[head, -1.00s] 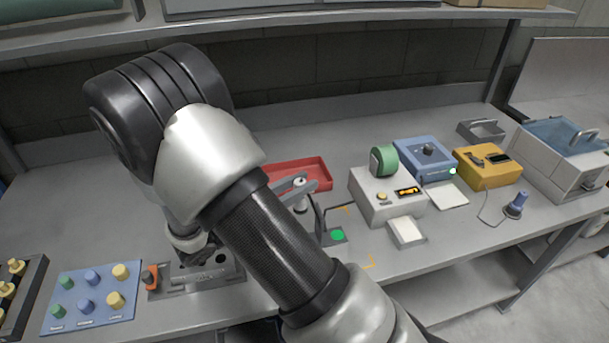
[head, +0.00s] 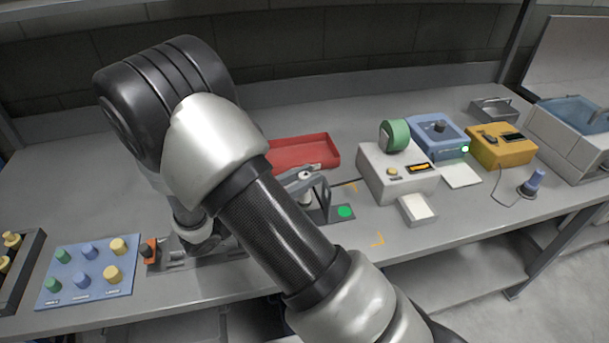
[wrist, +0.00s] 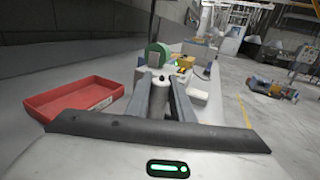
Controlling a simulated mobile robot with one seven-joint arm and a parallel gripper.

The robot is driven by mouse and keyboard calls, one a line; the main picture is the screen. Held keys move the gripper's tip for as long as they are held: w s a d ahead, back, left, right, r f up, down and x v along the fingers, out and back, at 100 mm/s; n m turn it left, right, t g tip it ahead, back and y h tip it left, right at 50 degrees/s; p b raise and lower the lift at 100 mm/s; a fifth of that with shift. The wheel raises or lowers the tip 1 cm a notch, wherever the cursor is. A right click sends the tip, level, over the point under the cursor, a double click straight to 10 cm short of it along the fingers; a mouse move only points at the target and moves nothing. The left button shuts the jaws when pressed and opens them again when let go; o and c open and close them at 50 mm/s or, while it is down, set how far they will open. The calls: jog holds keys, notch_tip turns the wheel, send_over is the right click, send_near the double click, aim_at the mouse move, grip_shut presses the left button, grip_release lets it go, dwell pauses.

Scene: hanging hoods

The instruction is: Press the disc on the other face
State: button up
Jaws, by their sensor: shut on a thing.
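My gripper (head: 305,180) reaches out from behind my forearm, with its two grey fingers shut on a pale cylinder (head: 305,197). In the wrist view the fingers (wrist: 162,97) point ahead with the cylinder (wrist: 158,88) between them; its far side is hidden. A green disc (head: 344,212) lies face up on a small dark plate with a thin upright frame, just right of the held cylinder in the head view. I see no clear contact between them. I cannot tell whether this is the disc meant, and no disc on the cylinder can be made out.
A red tray (head: 318,150) lies behind my gripper; it shows at left in the wrist view (wrist: 75,98). A pale box (head: 395,170) with a green roll (head: 393,136) stands to the right. Blue (head: 440,150) and yellow (head: 500,157) boxes stand beyond. A blue knob panel (head: 88,270) lies front left.

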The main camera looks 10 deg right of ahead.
jog(key=shift+f+b, duration=2.25)
jog(key=shift+f, duration=0.85)
jog(key=shift+f, duration=0.2)
jog(key=shift+r, duration=0.1)
jog(key=shift+r+p, duration=2.9)
jog(key=shift+r, duration=0.55)
